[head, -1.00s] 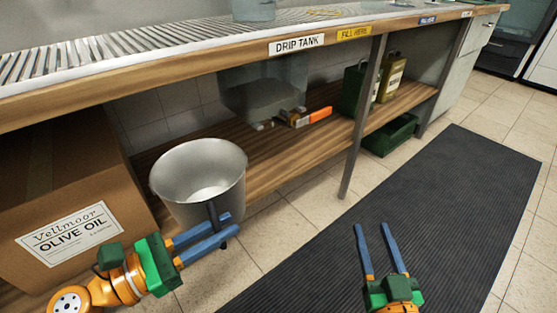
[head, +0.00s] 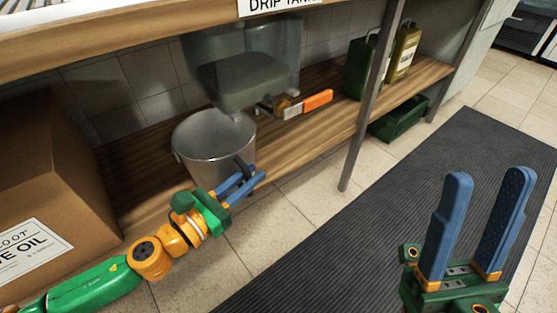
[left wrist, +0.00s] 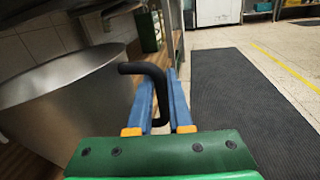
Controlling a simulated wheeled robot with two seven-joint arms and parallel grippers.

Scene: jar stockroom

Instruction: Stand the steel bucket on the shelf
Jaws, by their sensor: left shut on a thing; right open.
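The steel bucket (head: 212,150) is upright at the wooden shelf (head: 150,160) under the counter, just below the drip tank. I cannot tell whether its base rests on the shelf boards or hangs just above them. My left gripper (head: 246,180) is shut on the bucket's dark handle at the near right side. The left wrist view shows the black handle (left wrist: 148,72) between the blue fingers and the bucket wall (left wrist: 65,100) to the left. My right gripper (head: 480,215) is open and empty above the dark floor mat.
The translucent drip tank (head: 245,70) hangs over the bucket, with an orange-handled tap (head: 318,100) beside it. A cardboard box (head: 50,160) stands at the left. A shelf post (head: 370,110) and green and olive cans (head: 402,52) are to the right.

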